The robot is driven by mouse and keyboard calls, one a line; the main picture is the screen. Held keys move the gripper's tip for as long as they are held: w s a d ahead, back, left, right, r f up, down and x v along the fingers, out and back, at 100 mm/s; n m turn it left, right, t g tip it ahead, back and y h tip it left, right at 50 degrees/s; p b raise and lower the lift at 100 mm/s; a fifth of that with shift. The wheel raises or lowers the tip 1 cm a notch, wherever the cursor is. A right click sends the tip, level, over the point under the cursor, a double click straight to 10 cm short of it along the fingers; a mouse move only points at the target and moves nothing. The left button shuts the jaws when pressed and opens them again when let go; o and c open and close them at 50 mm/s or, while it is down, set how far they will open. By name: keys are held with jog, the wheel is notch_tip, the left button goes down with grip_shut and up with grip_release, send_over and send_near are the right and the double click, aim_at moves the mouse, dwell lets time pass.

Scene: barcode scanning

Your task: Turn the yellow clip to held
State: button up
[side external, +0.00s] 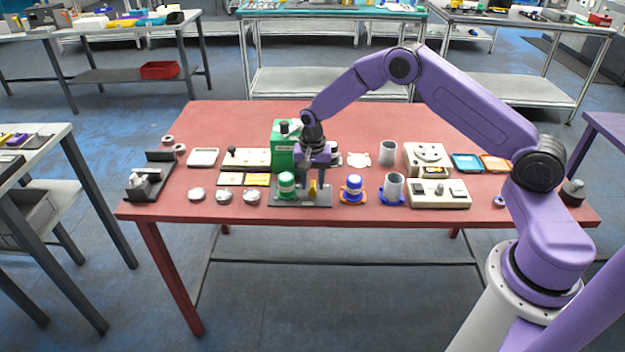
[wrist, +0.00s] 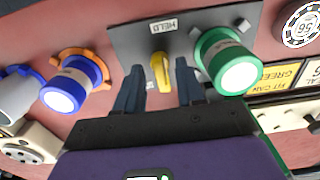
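The yellow clip (wrist: 161,72) is a narrow upright tab on a dark grey plate (wrist: 125,40). In the wrist view it runs nearly up and down the picture, slightly tilted. A white HELD label (wrist: 163,26) lies on the plate beyond its far end. Another small pale label near its close end is mostly hidden by a finger. In the side view the clip (side external: 312,188) stands on the plate (side external: 288,207). My gripper (wrist: 159,64) is open, one finger on each side of the clip, with a gap showing on both sides. It points down in the side view (side external: 317,200).
A green-and-white cylinder (wrist: 228,64) stands on the plate close beside one finger. A blue cylinder (wrist: 75,82) on an orange base stands on the other side. A green box (side external: 284,150) is behind. Round discs (side external: 224,197) lie left. The table's front edge is clear.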

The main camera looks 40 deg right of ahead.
grip_shut()
jog(key=shift+n, duration=0.3)
jog(key=n, duration=0.3)
jog(key=shift+n, duration=0.4)
jog(key=n, duration=0.9)
jog(key=shift+n, duration=2.2)
jog(key=shift+w, duration=0.1)
